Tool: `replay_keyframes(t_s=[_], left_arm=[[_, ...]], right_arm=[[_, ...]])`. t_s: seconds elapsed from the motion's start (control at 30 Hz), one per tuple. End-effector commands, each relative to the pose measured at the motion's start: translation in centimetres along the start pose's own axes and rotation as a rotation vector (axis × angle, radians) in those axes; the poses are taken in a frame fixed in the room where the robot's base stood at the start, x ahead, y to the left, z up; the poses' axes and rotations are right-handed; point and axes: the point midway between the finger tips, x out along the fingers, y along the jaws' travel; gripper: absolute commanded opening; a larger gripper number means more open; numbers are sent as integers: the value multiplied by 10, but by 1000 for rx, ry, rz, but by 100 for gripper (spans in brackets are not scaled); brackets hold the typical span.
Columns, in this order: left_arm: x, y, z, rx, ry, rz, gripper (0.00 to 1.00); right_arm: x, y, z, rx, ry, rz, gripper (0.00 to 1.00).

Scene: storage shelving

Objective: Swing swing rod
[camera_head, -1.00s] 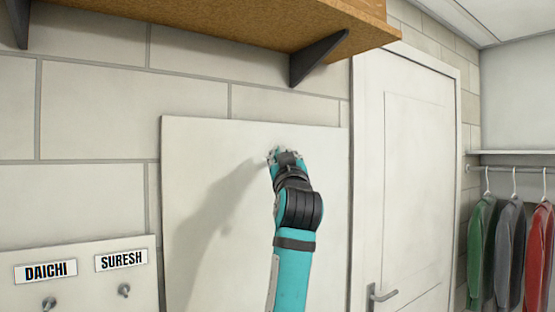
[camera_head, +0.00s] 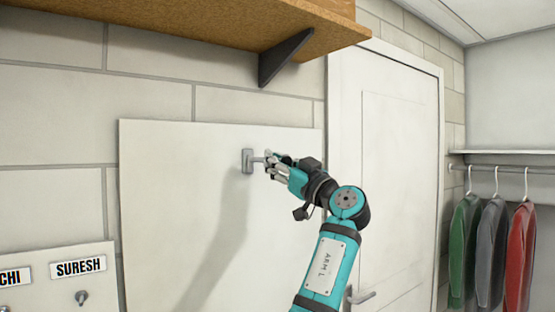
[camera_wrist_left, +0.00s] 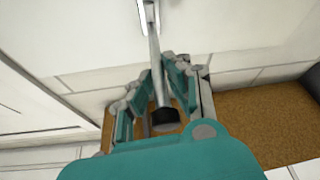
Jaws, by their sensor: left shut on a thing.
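The swing rod is a thin grey metal rod on a small grey wall bracket (camera_head: 248,161), fixed to a large white panel (camera_head: 165,200). In the left wrist view the rod (camera_wrist_left: 156,70) runs from its bracket (camera_wrist_left: 148,14) down between my fingers to a black end cap (camera_wrist_left: 165,118). My left gripper (camera_head: 272,165) is just right of the bracket and shut on the rod, with fingers on both sides of it in the left wrist view (camera_wrist_left: 158,78). The fingers hide most of the rod in the head view. My right gripper is not in view.
A wooden shelf (camera_head: 185,22) with a dark bracket (camera_head: 282,60) hangs above the panel. A white door (camera_head: 395,180) stands to the right. Jackets (camera_head: 490,245) hang from a rail at far right. A name board with hooks (camera_head: 65,265) is at lower left.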

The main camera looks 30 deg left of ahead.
Motion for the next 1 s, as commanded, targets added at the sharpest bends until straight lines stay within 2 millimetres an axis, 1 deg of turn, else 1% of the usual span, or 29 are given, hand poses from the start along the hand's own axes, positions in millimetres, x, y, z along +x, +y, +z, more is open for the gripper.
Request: replay_keyframes(t_s=[0.2, 0.4, 0.43, 0.5, 0.6, 0.87, 0.97, 1.0], left_arm=[[0, 1, 2, 6, 1, -5, 0], [0, 1, 1, 6, 1, -4, 0], [0, 1, 1, 6, 1, -4, 16], [0, 0, 1, 6, 1, -4, 25], [0, 0, 1, 6, 1, -5, 36], [-1, 0, 0, 5, 2, -5, 36], [-8, 1, 0, 4, 2, -3, 36], [-13, 1, 1, 4, 2, -3, 36]], right_arm=[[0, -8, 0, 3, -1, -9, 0], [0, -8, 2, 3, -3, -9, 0], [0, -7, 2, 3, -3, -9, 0], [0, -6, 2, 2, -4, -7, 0], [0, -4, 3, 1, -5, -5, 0], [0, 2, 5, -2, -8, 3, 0], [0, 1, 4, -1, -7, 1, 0], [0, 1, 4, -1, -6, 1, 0]])
